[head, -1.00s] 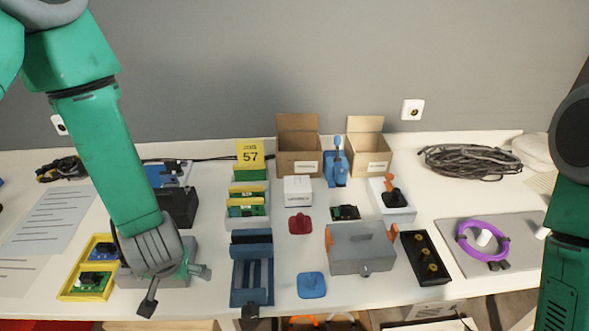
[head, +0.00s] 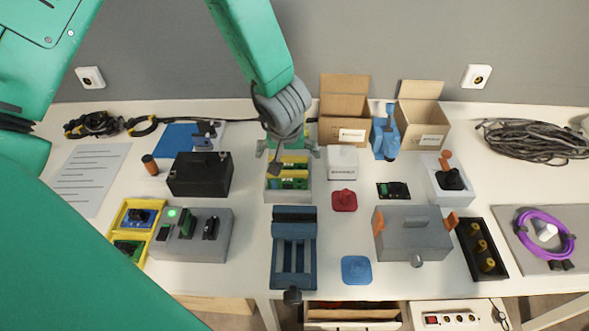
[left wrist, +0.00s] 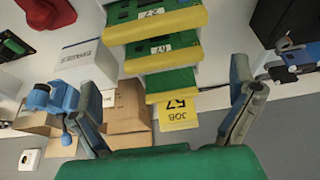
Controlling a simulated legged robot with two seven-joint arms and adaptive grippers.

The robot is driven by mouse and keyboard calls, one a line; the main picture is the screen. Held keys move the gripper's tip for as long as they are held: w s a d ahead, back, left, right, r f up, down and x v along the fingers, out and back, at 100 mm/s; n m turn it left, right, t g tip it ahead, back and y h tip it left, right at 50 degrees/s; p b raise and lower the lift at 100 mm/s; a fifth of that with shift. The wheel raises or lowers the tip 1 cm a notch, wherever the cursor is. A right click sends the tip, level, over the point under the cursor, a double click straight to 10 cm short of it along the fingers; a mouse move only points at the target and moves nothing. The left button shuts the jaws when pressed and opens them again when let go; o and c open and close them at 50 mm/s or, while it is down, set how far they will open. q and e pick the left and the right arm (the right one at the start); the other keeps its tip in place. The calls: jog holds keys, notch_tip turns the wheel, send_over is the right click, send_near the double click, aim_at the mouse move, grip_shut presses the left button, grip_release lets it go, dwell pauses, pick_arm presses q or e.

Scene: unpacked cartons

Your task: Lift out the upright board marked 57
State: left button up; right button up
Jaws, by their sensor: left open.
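A grey rack (head: 288,196) holds green boards upright with yellow top edges. In the left wrist view, a farther board (left wrist: 155,20) and a nearer board (left wrist: 162,52) carry white labels, whose numbers I cannot read surely. A yellow card reading JOB 57 (left wrist: 178,112) stands by a green block (left wrist: 171,83) behind the rack. In the head view my gripper hides this card. My left gripper (head: 288,150) is open and empty above the rack's back end, its fingers spread either side of the card and block in the wrist view (left wrist: 163,88). My right gripper is out of view.
A black box (head: 200,174) stands left of the rack and a white carton (head: 342,162) right. Open cartons (head: 345,108) and a blue clamp-like object (head: 384,135) stand behind right. Bare table shows around the red piece (head: 344,201).

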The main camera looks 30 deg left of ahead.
aim_at(292, 159)
pick_arm(q)
jog(key=a+f, duration=0.2)
jog(key=shift+w+a+f, duration=0.3)
jog(key=shift+w, duration=0.05)
jog(key=shift+w+d+f+b, duration=0.3)
jog(key=shift+w+d+f, duration=0.15)
jog(key=shift+f, duration=0.15)
jog(key=shift+w+d+f+b, duration=0.25)
jog(key=shift+w+d+f, duration=0.15)
jog(key=shift+f, duration=0.2)
jog(key=shift+d, duration=0.2)
jog(key=shift+a, duration=0.2)
jog(key=shift+a+f, duration=0.1)
jog(key=shift+a, duration=0.45)
jog(key=c, duration=1)
jog(key=shift+s+a, duration=0.15)
jog(key=shift+d+r, duration=0.2)
jog(key=shift+d, duration=0.15)
notch_tip(292, 159, up, 9)
jog(key=p, duration=0.4)
jog(key=shift+a+r, duration=0.15)
jog(key=shift+r, duration=0.2)
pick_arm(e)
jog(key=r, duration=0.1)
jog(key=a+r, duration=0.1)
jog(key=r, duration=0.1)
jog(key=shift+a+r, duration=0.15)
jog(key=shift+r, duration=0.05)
